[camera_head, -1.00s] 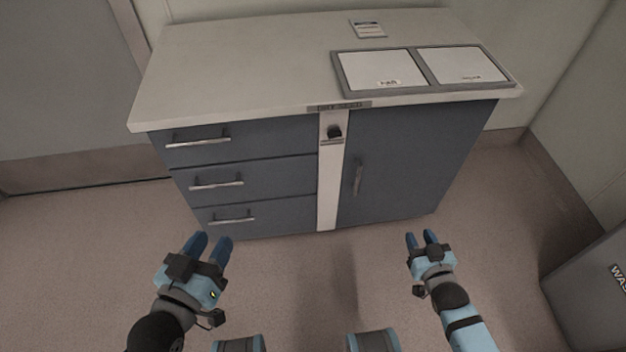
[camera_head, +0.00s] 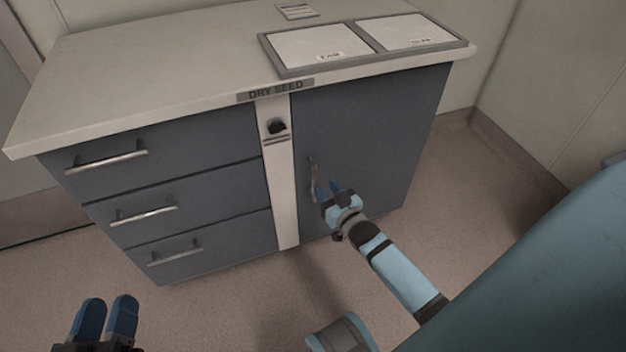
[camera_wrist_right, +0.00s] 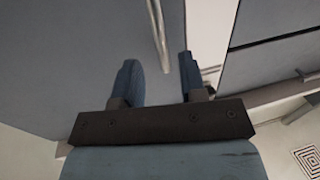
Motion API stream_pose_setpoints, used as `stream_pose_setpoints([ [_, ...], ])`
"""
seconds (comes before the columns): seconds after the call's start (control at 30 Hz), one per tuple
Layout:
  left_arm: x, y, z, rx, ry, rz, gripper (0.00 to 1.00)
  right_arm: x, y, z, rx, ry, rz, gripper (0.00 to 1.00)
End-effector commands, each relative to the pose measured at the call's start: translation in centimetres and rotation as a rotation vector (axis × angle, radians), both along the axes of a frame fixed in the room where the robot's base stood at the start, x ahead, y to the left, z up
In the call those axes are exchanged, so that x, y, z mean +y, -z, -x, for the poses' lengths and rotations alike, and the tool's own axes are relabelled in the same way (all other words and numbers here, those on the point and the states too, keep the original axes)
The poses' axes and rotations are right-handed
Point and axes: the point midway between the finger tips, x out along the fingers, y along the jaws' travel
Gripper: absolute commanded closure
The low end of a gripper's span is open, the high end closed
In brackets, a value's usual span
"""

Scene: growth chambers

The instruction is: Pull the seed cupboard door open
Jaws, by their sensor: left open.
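The seed cupboard door (camera_head: 370,130) is the blue-grey panel on the right of the cabinet, and it looks shut. Its upright metal bar handle (camera_head: 312,178) is near the door's left edge. My right gripper (camera_head: 328,185) is at the handle's lower part. In the right wrist view, the right gripper (camera_wrist_right: 158,68) has its fingers apart, and the handle (camera_wrist_right: 158,25) is just past the fingertips, roughly in line with the gap. Contact is not visible. My left gripper (camera_head: 107,300) is open and empty at the lower left, in front of the drawers.
Several drawers with bar handles (camera_head: 145,213) fill the cabinet's left side. The worktop (camera_head: 150,70) overhangs above and carries a two-lid tray (camera_head: 367,49). Floor is clear right of the cabinet.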

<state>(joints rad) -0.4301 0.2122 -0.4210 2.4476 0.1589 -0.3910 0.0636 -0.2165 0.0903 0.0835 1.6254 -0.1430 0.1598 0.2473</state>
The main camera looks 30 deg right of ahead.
Motion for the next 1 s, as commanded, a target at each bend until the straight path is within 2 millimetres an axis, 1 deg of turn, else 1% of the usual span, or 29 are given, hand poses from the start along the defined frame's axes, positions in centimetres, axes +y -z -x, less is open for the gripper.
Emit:
stream_pose_setpoints([
  [0.03, 0.0, 0.9, 0.0, 0.012, 0.005, -0.007, 0.57, 0.0, 0.3, -1.2, -0.003, 0.0, 0.001, 0.62],
  [0.1, -0.1, 1.6, 0.0, 0.033, 0.012, -0.018, 0.57, -0.1, 0.3, -2.6, -0.002, -0.001, 0.0, 0.62],
  [0.2, -0.1, 2.4, 0.0, 0.058, 0.022, -0.032, 0.57, -0.1, 0.2, -4.2, -0.001, -0.001, 0.001, 0.62],
  [0.3, -0.2, 3.0, 0.1, 0.076, 0.028, -0.043, 0.57, -0.2, 0.2, -5.4, 0.0, -0.001, 0.001, 0.62],
  [0.4, -0.2, 3.3, 0.1, 0.087, 0.033, -0.049, 0.57, -0.2, 0.1, -6.1, 0.0, 0.0, 0.001, 0.62],
  [0.5, -0.2, 3.4, 0.1, 0.094, 0.036, -0.052, 0.57, -0.2, 0.1, -6.4, 0.001, 0.0, 0.0, 0.62],
  [0.73, -0.2, 3.4, 0.1, 0.095, 0.036, -0.053, 0.57, -0.2, 0.0, -6.5, 0.002, 0.0, 0.0, 0.62],
  [0.77, -0.2, 3.4, 0.1, 0.095, 0.036, -0.053, 0.57, -0.2, 0.0, -6.5, 0.001, 0.0, 0.0, 0.64],
  [0.8, -0.2, 3.4, 0.1, 0.095, 0.036, -0.053, 0.57, -0.2, 0.0, -6.5, 0.001, 0.0, 0.0, 0.73],
  [0.87, -0.2, 3.4, 0.1, 0.095, 0.036, -0.053, 0.57, -0.2, 0.0, -6.5, 0.001, 0.0, 0.0, 0.87],
  [0.9, -0.2, 3.4, 0.1, 0.095, 0.036, -0.053, 0.57, -0.2, 0.0, -6.5, 0.001, 0.0, 0.0, 0.96],
  [0.93, -0.2, 3.4, 0.1, 0.095, 0.036, -0.054, 0.57, -0.2, 0.0, -6.5, 0.001, 0.0, 0.0, 1.0],
  [1.0, -0.2, 3.4, 0.1, 0.095, 0.036, -0.054, 0.57, -0.2, 0.0, -6.5, 0.001, 0.0, 0.0, 1.0],
])
